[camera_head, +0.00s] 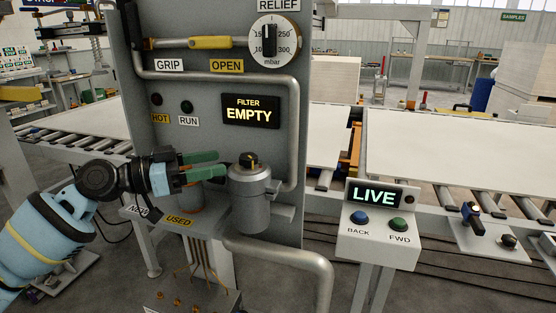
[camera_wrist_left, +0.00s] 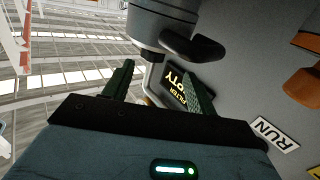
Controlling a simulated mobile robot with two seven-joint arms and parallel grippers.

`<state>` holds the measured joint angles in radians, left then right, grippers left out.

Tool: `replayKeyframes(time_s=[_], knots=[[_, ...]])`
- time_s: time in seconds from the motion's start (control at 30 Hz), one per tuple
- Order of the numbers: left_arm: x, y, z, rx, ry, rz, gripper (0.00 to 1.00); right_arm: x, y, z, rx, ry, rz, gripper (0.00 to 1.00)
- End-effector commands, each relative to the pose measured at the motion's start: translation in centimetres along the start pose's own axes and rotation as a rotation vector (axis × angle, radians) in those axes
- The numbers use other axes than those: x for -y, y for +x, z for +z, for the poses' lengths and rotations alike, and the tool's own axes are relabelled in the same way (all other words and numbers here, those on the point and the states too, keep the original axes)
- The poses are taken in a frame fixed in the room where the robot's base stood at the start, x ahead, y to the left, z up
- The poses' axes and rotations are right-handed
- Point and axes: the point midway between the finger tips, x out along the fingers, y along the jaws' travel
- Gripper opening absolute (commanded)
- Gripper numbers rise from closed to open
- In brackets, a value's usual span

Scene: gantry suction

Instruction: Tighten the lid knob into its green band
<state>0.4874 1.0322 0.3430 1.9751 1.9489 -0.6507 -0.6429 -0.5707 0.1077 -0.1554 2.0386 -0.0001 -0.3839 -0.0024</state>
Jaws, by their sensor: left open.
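The lid knob (camera_head: 249,160), dark with a yellow mark, sits on top of the grey filter canister (camera_head: 250,200). The canister stands upright in front of the grey panel. I cannot make out a green band around the knob. My left gripper (camera_head: 221,163) is open, its green fingers pointing right, just left of the canister's top. No object shows between the fingers. In the left wrist view the two fingers (camera_wrist_left: 162,82) stand apart, and part of the grey canister (camera_wrist_left: 165,22) shows above them. My right gripper is not in view.
The panel carries a lit FILTER EMPTY sign (camera_head: 251,110), a dial (camera_head: 269,39) and a yellow lever (camera_head: 210,43). A pipe (camera_head: 296,130) runs right of the canister. An orange-brown container (camera_head: 190,201) by the USED label is partly hidden. A button box (camera_head: 378,225) stands at right.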

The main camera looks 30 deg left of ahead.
Motion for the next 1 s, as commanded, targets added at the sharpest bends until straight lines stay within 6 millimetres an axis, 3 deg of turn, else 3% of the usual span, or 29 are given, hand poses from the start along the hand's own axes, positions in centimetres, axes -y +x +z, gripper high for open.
replayKeyframes(time_s=[0.2,0.47,1.0], knots=[[-0.6,-1.5,-0.4,-0.003,0.040,0.030,0.57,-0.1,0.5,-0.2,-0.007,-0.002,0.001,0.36],[-0.7,-1.3,-0.6,-0.004,0.043,0.032,0.57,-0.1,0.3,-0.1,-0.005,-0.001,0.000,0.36],[-0.8,3.2,-0.9,-0.007,0.044,0.031,0.57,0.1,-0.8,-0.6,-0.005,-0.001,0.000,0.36]])
